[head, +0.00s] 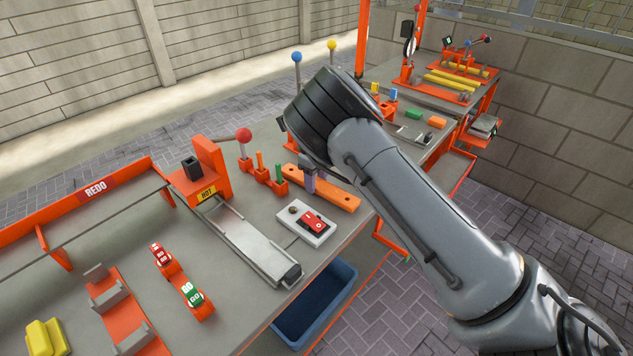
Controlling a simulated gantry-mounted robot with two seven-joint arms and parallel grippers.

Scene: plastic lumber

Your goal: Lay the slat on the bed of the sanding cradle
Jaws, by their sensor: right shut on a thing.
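I cannot tell whether the slat touches the bench. An orange base with grey upright blocks (121,310) at the lower left may be the sanding cradle; no slat lies on it. My left gripper is not in view.
A HOT press (205,172) with a red-knobbed lever and a grey slide (250,240) stands mid-bench. A red-switch box (307,225), an orange peg rack (264,178), a GO sign (185,285) and yellow blocks (46,338) are nearby.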

